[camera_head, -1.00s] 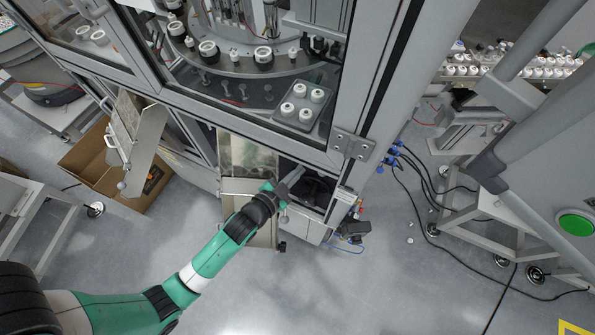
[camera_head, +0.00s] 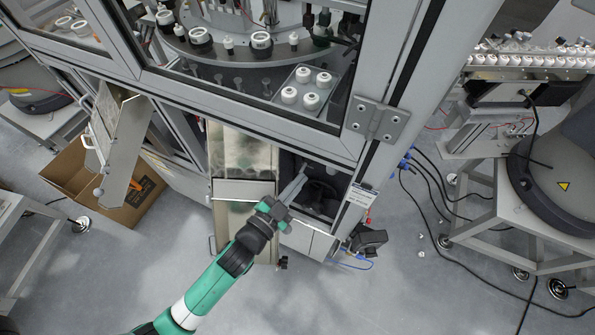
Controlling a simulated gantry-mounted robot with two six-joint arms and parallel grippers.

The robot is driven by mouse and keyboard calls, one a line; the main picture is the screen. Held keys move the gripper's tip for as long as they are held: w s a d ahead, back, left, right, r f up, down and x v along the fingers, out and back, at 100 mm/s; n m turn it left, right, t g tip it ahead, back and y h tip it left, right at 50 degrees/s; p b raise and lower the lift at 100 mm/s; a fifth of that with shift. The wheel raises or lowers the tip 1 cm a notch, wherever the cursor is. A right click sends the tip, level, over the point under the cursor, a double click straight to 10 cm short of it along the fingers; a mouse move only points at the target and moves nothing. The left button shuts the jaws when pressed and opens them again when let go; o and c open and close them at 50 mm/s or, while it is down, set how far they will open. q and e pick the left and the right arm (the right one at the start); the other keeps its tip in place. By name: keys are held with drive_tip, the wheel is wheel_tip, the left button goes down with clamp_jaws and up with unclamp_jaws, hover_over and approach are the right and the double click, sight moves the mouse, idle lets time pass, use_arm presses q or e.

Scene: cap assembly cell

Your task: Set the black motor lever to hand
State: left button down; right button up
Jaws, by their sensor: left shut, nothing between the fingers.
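My left gripper (camera_head: 297,184) is shut and empty, its fingertips at the front of a dark open compartment (camera_head: 325,175) low in the machine. A round black part (camera_head: 318,196) shows inside, right of the fingers. I cannot tell whether the fingers touch anything. A small black motor-like unit (camera_head: 366,240) sits low outside the cabinet, right of the compartment. I cannot make out the black motor lever for certain. My right gripper is not in view.
The machine's frame and glass (camera_head: 250,90) stand above the compartment. An open metal flap (camera_head: 123,140) and a cardboard box (camera_head: 140,190) are at left. Cables and a wheeled stand (camera_head: 500,215) are at right. The grey floor in front is clear.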

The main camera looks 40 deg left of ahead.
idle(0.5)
use_arm(q)
drive_tip(key=s+d+b, duration=0.1)
drive_tip(key=s+b, duration=0.1)
drive_tip(key=s, duration=0.9)
drive_tip(key=shift+s+d+r, duration=0.15)
drive_tip(key=shift+s+r, duration=0.1)
drive_tip(key=shift+s, duration=0.05)
